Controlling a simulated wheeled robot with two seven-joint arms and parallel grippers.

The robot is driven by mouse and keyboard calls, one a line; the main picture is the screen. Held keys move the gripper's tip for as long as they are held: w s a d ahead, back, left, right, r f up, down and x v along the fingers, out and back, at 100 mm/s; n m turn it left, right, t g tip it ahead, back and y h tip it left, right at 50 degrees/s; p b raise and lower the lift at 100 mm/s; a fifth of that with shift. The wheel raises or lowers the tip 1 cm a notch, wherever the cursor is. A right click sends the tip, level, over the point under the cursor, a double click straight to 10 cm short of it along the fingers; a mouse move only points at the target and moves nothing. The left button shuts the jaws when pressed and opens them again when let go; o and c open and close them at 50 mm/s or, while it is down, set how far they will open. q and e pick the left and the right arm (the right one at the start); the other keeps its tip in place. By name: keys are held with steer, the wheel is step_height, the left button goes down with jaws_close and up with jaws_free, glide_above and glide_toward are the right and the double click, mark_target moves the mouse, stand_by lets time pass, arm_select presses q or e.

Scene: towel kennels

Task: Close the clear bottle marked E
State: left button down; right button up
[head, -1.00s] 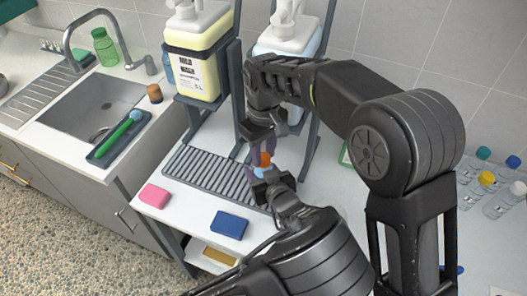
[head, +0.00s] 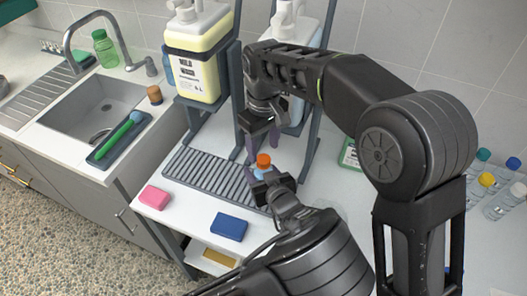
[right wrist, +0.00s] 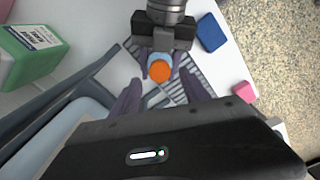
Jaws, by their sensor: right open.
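The clear bottle (head: 261,173) is held upright over the grey slatted rack, with an orange cap (head: 264,160) on its top. In the right wrist view the orange cap (right wrist: 160,71) hides much of the bottle; no letter E is readable. My left gripper (head: 263,177) is shut on the bottle, with a purple finger on each side of it in the right wrist view (right wrist: 160,61). My right gripper (head: 262,146) is open and empty just above the cap, its purple fingers spread apart. How tightly the cap sits cannot be told.
The slatted rack (head: 200,172) lies below. A pink sponge (head: 154,196) and a blue sponge (head: 229,225) lie in front. Large pump jugs on stands (head: 197,70) rise behind. Several capped clear bottles (head: 497,208) stand at the right. A green box (right wrist: 35,52) is beside my right gripper.

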mark_target(264, 159)
steer(key=shift+r, duration=0.65)
steer(key=shift+c, duration=0.3)
steer(key=shift+r, duration=0.1)
step_height(264, 159, up, 3)
steer(key=n, duration=0.5)
steer(key=shift+f, duration=4.05)
